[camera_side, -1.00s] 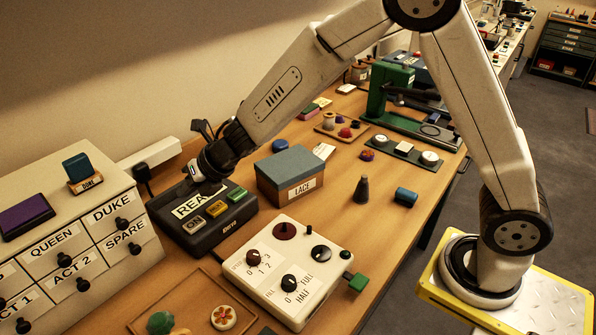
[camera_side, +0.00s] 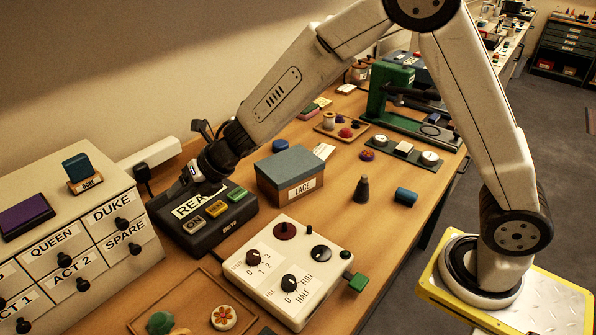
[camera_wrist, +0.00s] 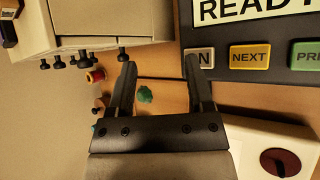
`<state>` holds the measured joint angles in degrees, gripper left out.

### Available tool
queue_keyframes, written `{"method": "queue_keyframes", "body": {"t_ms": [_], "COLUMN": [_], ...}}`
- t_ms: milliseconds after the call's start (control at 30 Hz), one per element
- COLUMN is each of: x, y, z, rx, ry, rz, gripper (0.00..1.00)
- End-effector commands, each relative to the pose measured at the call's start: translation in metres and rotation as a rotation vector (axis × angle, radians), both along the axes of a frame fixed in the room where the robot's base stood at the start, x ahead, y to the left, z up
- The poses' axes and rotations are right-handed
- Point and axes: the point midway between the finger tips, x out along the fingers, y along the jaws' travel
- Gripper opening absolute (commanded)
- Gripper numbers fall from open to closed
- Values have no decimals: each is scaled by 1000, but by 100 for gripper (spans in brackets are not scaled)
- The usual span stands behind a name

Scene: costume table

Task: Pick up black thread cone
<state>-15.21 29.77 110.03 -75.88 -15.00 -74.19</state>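The black thread cone (camera_side: 362,190) stands upright on the wooden table, right of the lace box, in the side view. It does not show in the wrist view. My gripper (camera_side: 186,182) is over the dark console at the left in the side view, well away from the cone. In the wrist view my gripper (camera_wrist: 160,65) has its two fingers apart with nothing held between them.
A blue cylinder (camera_side: 405,197) lies just right of the cone. The LACE box (camera_side: 292,170) stands left of it, and a switch box (camera_side: 292,272) with knobs is in front. The READY console (camera_side: 203,213) is below my gripper. Labelled drawers (camera_side: 75,262) stand at far left.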

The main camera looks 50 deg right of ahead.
Motion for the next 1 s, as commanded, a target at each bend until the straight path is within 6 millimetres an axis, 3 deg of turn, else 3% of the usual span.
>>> {"method": "queue_keyframes", "body": {"t_ms": [333, 1000], "x": [0, 2], "y": [0, -5], "z": [6, 50], "rx": [2, -5], "ry": [-1, -3], "rz": [1, -29], "gripper": [66, 66]}}
